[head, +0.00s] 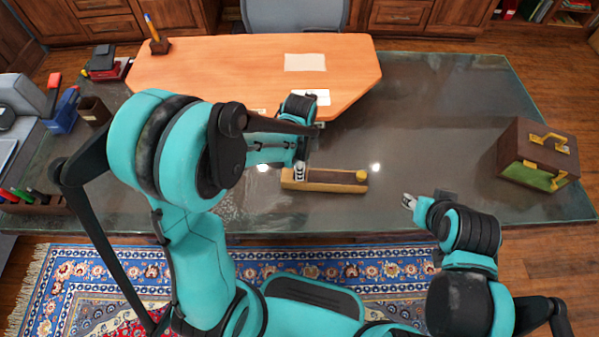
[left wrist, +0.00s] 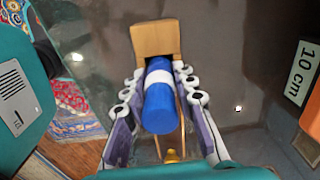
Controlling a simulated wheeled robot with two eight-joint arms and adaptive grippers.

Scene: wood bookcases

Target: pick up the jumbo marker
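The jumbo marker (left wrist: 160,108) is blue with a white band. In the left wrist view it points toward the camera, between the fingers of my left gripper (left wrist: 159,72). The fingertips press close on both sides of its far part. A wooden holder (left wrist: 155,38) with a yellow knob lies below it; whether the marker touches it I cannot tell. In the head view my left gripper (head: 300,172) is at the left part of this holder (head: 335,187), and the marker is hidden there. My right gripper (head: 409,201) is over the desk's front edge, away from the marker.
A brown and green box (head: 538,155) with brass fittings stands on the desk's right. An orange-brown desktop (head: 215,68) with papers is behind. Pens, a stapler and a laptop are at the left.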

